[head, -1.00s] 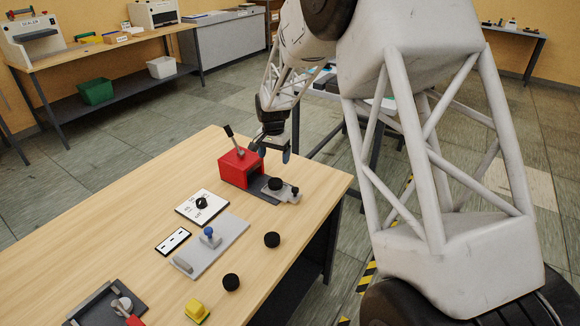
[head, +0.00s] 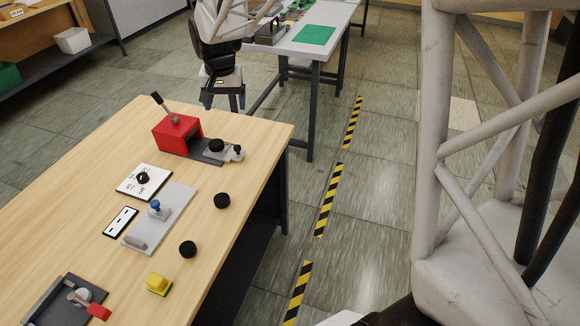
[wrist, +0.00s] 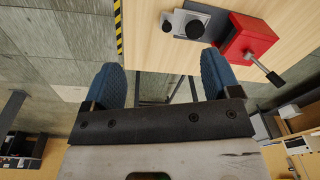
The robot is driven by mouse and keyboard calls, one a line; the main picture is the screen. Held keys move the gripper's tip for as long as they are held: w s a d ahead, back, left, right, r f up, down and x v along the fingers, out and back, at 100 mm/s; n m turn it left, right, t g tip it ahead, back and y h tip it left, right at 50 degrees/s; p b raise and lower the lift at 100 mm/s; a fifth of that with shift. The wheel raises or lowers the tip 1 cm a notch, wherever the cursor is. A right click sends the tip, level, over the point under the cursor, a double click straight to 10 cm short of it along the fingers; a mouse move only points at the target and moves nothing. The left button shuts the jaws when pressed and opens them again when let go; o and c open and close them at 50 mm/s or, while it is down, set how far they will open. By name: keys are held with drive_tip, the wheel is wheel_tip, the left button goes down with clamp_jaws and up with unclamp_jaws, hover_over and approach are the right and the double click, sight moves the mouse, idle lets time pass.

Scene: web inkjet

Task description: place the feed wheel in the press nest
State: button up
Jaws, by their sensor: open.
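A red press (head: 178,134) with an upright lever stands near the far end of the wooden table. A dark base plate (head: 204,158) runs from its front. A black round wheel (head: 216,146) sits on that plate, beside a grey block (head: 237,153); I cannot tell how deep it sits in a nest. This wheel also shows in the wrist view (wrist: 196,29). Two similar black wheels lie loose on the table, one (head: 222,200) nearer the right edge and one (head: 187,249) closer to me. My gripper (head: 224,104) is open and empty, beyond the press, apart from it.
A grey fixture (head: 178,212) with a blue knob, a white dial plate (head: 144,181), a slotted plate (head: 121,222), a yellow block (head: 159,284) and a dark tray device (head: 66,305) are on the table. A striped floor line (head: 329,200) runs right of it.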

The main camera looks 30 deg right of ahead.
drive_tip(key=s+d+r+n, duration=0.1)
drive_tip(key=s+r+n, duration=0.1)
drive_tip(key=s, duration=1.4)
drive_tip(key=s+d+r+n+t, duration=0.1)
drive_tip(key=s+r+n, duration=0.1)
drive_tip(key=s, duration=1.5)
drive_tip(key=shift+s+d+r+t, duration=0.2)
drive_tip(key=shift+d+t, duration=0.05)
drive_tip(key=shift+t, duration=0.05)
